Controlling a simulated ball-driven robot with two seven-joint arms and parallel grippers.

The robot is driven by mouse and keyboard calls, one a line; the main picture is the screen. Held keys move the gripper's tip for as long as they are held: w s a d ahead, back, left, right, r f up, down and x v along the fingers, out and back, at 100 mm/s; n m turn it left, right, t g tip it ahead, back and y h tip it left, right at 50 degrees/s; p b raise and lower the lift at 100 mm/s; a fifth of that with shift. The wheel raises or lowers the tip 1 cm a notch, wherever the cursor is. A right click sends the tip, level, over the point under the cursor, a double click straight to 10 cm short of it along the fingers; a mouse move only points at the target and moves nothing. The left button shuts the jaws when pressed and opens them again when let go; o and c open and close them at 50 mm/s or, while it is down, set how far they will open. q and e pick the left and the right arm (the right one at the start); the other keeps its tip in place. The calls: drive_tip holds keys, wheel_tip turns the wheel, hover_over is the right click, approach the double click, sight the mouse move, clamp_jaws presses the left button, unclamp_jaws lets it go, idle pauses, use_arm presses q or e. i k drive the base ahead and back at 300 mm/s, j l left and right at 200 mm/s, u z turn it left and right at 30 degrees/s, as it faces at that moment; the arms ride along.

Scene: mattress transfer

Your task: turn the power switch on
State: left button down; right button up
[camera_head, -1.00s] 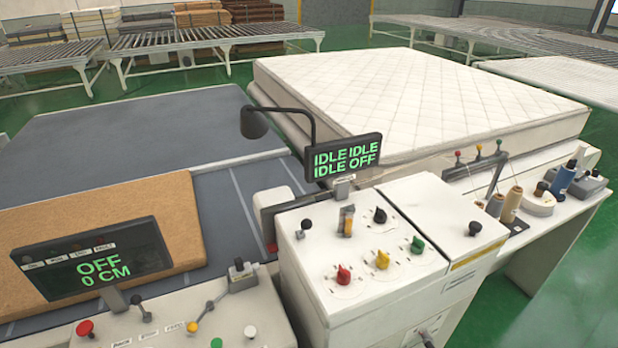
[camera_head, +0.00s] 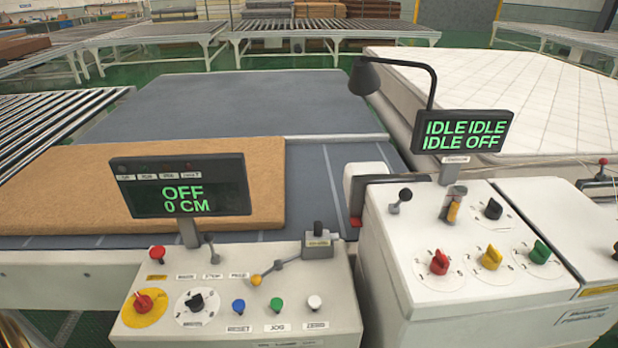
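The left control panel (camera_head: 345,322) stands in front of me. It carries a red rotary knob on a yellow disc (camera_head: 143,302) and a black rotary knob on a white dial (camera_head: 196,301). I cannot read a label that marks either as the power switch. The left display (camera_head: 181,186) reads OFF and 0 CM. The right control box (camera_head: 385,227) carries red (camera_head: 439,262), yellow (camera_head: 492,257), green (camera_head: 540,252) and black (camera_head: 493,209) knobs. Its display (camera_head: 462,132) reads IDLE, IDLE, IDLE, OFF. Neither gripper shows.
A white mattress (camera_head: 510,90) is at the back right.

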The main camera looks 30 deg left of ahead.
sight(143, 304)
drive_tip(key=u, duration=1.3)
